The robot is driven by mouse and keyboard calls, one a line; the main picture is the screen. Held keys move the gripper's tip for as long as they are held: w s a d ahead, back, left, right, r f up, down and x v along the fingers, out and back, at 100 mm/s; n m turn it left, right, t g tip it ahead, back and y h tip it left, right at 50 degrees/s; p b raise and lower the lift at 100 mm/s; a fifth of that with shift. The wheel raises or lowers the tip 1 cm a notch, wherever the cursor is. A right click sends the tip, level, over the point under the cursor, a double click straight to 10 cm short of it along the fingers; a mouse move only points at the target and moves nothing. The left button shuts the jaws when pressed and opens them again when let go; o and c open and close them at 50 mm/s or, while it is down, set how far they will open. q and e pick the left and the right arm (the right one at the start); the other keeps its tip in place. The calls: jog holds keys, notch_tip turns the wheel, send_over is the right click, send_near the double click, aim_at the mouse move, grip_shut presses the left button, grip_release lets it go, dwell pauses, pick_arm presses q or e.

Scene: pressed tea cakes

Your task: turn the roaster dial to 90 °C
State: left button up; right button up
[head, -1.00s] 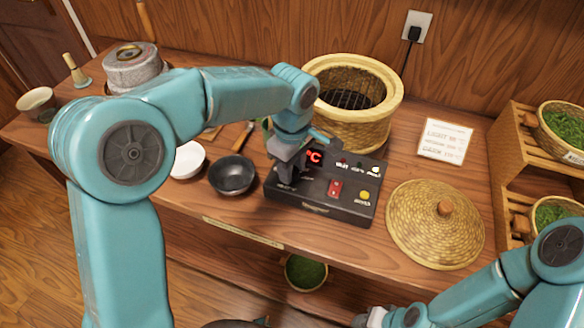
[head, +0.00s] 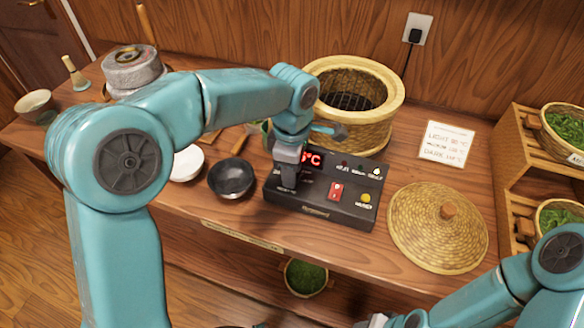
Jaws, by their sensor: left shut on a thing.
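The roaster's black control box (head: 318,208) sits on the wooden counter in front of the woven roaster basket (head: 375,118). It has a red lit display (head: 311,160) whose end reads "°C"; its leading digits are mostly hidden by my gripper. A red switch (head: 336,191) and a yellow button (head: 366,198) show on the box. My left gripper (head: 288,184) points down at the left part of the box and is shut on the dial, which it hides. My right gripper (head: 376,321) is at the bottom edge, mostly cut off.
A woven lid (head: 438,228) lies right of the box. A black bowl (head: 231,178) and a white bowl (head: 187,163) stand to its left. A wooden rack (head: 507,185) with leaf baskets is at the right.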

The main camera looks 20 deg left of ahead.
pick_arm(q)
jog(key=shift+w, duration=0.1)
jog(key=o, duration=1)
jog(key=shift+o, duration=0.2)
notch_tip(320, 180, up, 16)
jog(key=p, duration=0.2)
jog(key=shift+r, duration=0.2)
jog(key=shift+s, duration=0.2)
